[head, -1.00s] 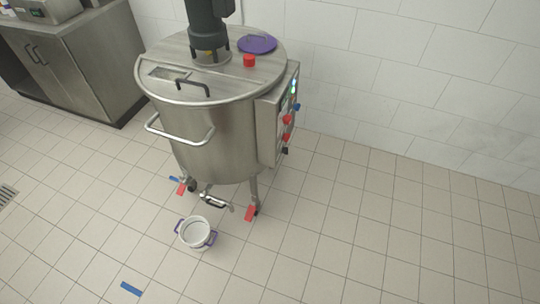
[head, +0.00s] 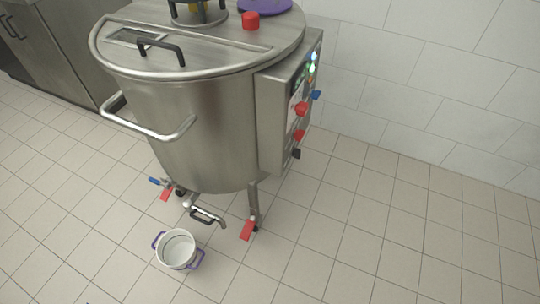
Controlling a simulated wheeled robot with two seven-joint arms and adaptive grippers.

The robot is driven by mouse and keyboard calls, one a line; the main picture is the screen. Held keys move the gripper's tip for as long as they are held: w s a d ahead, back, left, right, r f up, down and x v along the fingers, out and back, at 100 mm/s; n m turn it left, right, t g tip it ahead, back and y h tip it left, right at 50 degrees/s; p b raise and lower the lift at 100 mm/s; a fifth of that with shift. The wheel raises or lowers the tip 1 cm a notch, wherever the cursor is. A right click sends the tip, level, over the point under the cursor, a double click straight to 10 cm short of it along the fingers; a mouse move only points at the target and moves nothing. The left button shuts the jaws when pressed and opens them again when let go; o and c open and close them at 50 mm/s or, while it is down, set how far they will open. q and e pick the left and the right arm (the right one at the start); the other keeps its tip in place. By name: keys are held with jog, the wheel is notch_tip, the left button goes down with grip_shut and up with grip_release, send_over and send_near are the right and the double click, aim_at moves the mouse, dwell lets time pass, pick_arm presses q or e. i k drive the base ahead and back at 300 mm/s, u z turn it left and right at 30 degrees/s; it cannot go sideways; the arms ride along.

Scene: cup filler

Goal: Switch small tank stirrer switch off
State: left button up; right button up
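A steel tank (head: 205,125) stands on legs in the upper middle of the head view. A steel control box (head: 268,125) is fixed to its right side. The box's panel faces right and shows at a steep angle. On it are a red knob (head: 301,108), a lower red knob (head: 299,134), a blue knob (head: 316,95), a black knob (head: 296,153) and small lit green lights (head: 312,62). I cannot tell which is the stirrer switch, nor its position. Neither of my grippers shows.
A white pot (head: 177,248) with purple handles stands on the floor below the tank's outlet. Red pedals or tabs (head: 247,230) are by the tank's feet. A steel cabinet (head: 62,50) stands behind at left. The tiled floor to the right is clear.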

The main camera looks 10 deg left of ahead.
aim_at(296, 153)
jog(key=z, duration=0.3)
jog(key=i, duration=0.95)
jog(key=u, duration=0.4)
